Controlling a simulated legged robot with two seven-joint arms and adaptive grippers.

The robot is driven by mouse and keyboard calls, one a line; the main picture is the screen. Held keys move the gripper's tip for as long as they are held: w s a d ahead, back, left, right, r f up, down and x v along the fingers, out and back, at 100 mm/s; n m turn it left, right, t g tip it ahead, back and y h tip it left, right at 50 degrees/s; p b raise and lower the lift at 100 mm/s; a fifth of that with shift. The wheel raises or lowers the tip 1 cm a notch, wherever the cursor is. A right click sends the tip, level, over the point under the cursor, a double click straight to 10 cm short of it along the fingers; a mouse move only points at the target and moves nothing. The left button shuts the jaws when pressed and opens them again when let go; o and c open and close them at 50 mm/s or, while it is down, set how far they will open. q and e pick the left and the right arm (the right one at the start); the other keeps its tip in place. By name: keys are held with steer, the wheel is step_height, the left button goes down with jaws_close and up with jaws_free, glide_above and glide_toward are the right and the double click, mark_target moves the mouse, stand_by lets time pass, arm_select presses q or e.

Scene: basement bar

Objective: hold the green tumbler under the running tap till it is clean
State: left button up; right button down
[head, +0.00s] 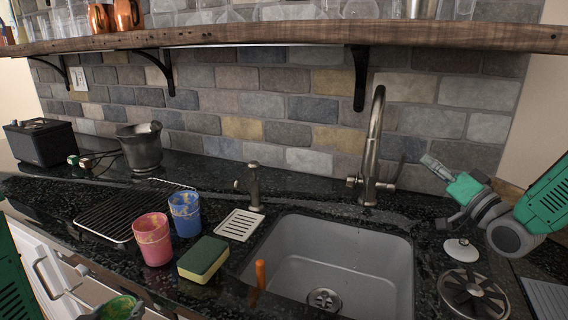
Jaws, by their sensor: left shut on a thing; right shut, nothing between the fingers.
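The green tumbler (122,307) shows at the bottom left edge, cut off by the frame, with yellowish-brown stains inside. My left gripper (92,316) is shut on it, mostly out of frame, in front of the counter and left of the sink. The tap (375,140) is a tall curved metal spout behind the sink (334,250). I see no water stream from it. My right gripper (432,165) is shut and empty, just right of the tap's side handle; I cannot tell whether they touch.
A stained pink tumbler (152,240), a stained blue tumbler (185,215) and a sponge (203,259) stand left of the sink. An orange handle (260,274) sticks up at its front left. A wire rack (115,212) lies further left. A shelf (290,35) hangs above.

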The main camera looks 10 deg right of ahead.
arm_select(q)
steer(key=shift+f+b, duration=0.3)
steer(key=shift+f, duration=0.1)
arm_select(e)
steer(key=a+n+h, duration=0.2)
arm_select(q)
steer(key=shift+f+b, duration=0.6)
steer(key=shift+f, duration=0.25)
steer(key=shift+f+b, duration=0.7)
steer(key=shift+b, duration=0.25)
steer(key=shift+f+b, duration=0.4)
arm_select(e)
steer(key=n+h, duration=1.1)
steer(key=n, duration=0.5)
glide_toward(402, 163)
arm_select(q)
steer(key=shift+f, duration=0.2)
arm_select(e)
steer(key=shift+g, duration=0.4)
steer(key=x, duration=0.8)
steer(key=shift+r, duration=0.3)
